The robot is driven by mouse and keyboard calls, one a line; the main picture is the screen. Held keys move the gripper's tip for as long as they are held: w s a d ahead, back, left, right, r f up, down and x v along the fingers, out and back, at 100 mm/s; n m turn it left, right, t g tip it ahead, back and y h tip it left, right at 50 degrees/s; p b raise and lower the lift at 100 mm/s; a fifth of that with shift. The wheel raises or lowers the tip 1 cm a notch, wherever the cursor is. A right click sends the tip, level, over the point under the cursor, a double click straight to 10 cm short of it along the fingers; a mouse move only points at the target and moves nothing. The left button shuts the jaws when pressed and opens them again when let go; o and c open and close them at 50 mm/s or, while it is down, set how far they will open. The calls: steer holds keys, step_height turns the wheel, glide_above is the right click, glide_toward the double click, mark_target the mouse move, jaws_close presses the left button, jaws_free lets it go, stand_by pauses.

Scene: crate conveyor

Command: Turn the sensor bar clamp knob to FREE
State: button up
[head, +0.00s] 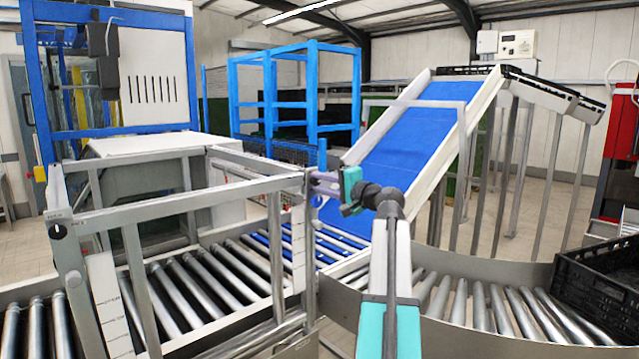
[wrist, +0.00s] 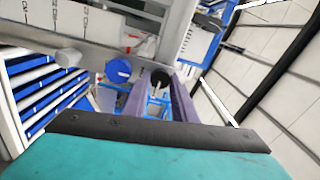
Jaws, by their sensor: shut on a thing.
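My gripper (head: 314,181) reaches the right-hand upright of the grey sensor-bar frame (head: 215,193) from the right. In the wrist view, the two purple fingers of my gripper (wrist: 158,92) stand on either side of a small round black knob (wrist: 160,77) with a pale line on it. The fingers are shut on this knob. In the head view the fingers hide the knob, and I cannot read which marking it points to. A similar black knob with a white mark (head: 58,232) sits on the left-hand upright.
A blue round part (wrist: 118,70) is left of the fingers in the wrist view. Roller conveyor (head: 185,290) runs beneath the frame. A blue inclined belt (head: 425,130) rises behind my arm. A black crate (head: 598,280) sits on the curved rollers at right.

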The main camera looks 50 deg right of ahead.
stand_by(0.3)
steer(key=o, duration=1)
steer(key=shift+o, duration=0.2)
steer(key=shift+s, duration=0.1)
steer(key=s+b, duration=0.3)
steer(key=s, duration=1)
steer(key=shift+s+a+b, duration=0.3)
steer(key=shift+s+a, duration=0.05)
steer(key=shift+a, duration=0.1)
